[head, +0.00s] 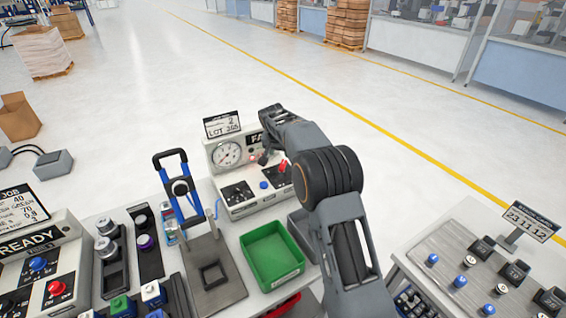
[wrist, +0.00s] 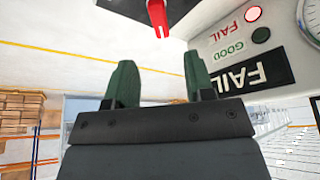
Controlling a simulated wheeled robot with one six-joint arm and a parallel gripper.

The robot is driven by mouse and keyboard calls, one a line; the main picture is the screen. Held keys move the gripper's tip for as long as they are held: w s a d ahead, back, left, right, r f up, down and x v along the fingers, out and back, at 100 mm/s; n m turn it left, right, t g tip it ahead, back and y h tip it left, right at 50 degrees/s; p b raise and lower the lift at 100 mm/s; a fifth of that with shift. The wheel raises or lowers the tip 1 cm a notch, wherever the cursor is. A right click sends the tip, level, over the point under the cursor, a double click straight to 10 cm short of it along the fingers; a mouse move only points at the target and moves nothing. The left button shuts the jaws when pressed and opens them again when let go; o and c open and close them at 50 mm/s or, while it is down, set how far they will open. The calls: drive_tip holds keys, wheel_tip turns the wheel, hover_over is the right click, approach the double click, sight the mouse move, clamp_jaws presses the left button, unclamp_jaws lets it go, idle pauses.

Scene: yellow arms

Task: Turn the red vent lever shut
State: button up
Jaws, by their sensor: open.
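The red vent lever (head: 283,166) sits at the right end of the grey tester box (head: 224,171), partly behind my arm in the head view. In the wrist view, which looks upside down, the red lever (wrist: 157,16) is at the top edge and ends in a small notch. My gripper (wrist: 160,78) is open and empty, with its two green fingers apart. The lever lies beyond the fingertips, roughly in line with the gap, and does not touch them.
The tester box has a round gauge (head: 227,153), a FAIL label (wrist: 252,75) and a red lamp (wrist: 253,14). A green tray (head: 245,246), a blue-handled toggle press (head: 180,187) and several button boxes stand nearby on the bench.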

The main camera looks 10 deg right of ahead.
sight(283, 164)
drive_tip(key=p+x, duration=0.1)
drive_tip(key=x, duration=0.8)
drive_tip(key=shift+d+p, duration=0.1)
drive_tip(key=shift+p, duration=0.25)
drive_tip(key=shift+f, duration=0.1)
drive_tip(key=c, duration=0.9)
drive_tip(key=shift+d, duration=0.1)
clamp_jaws()
